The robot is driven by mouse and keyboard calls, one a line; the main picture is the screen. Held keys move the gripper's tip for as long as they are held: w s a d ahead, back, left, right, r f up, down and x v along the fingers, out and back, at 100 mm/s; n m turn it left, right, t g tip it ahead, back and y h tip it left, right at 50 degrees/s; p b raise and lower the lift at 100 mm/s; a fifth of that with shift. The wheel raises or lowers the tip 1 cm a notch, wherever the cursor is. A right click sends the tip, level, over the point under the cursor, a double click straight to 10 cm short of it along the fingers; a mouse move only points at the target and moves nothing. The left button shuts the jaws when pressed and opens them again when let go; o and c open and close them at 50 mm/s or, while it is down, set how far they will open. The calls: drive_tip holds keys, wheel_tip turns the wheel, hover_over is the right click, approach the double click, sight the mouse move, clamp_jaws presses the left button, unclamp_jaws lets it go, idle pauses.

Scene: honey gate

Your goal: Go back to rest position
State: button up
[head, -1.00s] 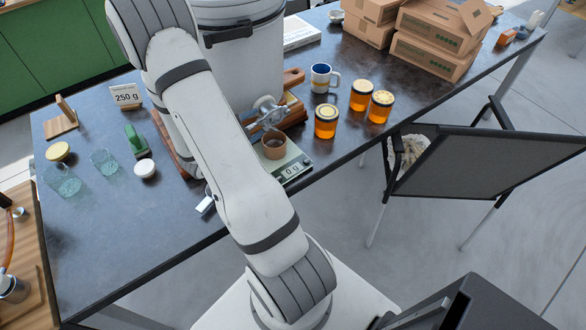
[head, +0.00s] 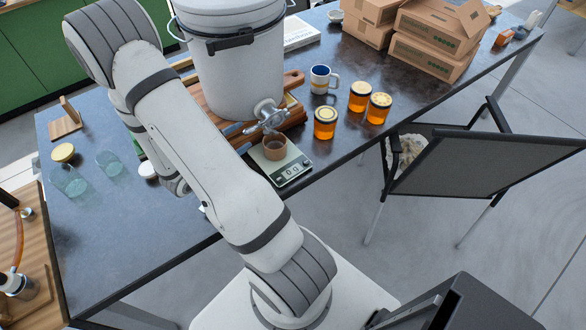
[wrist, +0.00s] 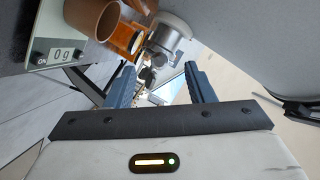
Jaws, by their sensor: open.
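My gripper (wrist: 160,86) shows in the wrist view with its two fingers apart and nothing between them. In the head view my arm hides it. Beyond the fingers in the wrist view is the metal honey gate (wrist: 168,36). The same gate (head: 269,113) sits low on the front of the white bucket (head: 238,70) in the head view. A brown cup (head: 274,147) stands below the gate on a kitchen scale (head: 292,171).
Several honey jars (head: 325,122) and a mug (head: 323,79) stand right of the bucket. Cardboard boxes (head: 430,55) are at the back right. Glasses (head: 68,180) stand on the left. A dark chair (head: 480,163) is beside the table. The table's front left (head: 150,240) is clear.

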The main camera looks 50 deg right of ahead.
idle(0.5)
drive_tip(key=shift+s+r+m+g, duration=0.15)
drive_tip(key=shift+r+m+g, duration=0.15)
drive_tip(key=shift+r+m, duration=0.2)
drive_tip(key=s+a+r+m+g+y, duration=0.25)
drive_tip(key=s+r+m, duration=0.25)
drive_tip(key=m, duration=0.6)
drive_tip(key=s+a+r+m+g+y, duration=0.2)
drive_tip(key=s+a+r+m+y, duration=0.3)
drive_tip(key=m, duration=0.7)
drive_tip(key=s+a+r+m+t+y, duration=0.3)
drive_tip(key=a+r+m+t+y, duration=0.4)
drive_tip(key=m, duration=1.2)
drive_tip(key=a+r+y, duration=0.1)
drive_tip(key=a+r, duration=0.2)
drive_tip(key=a, duration=0.3)
drive_tip(key=shift+s, duration=0.1)
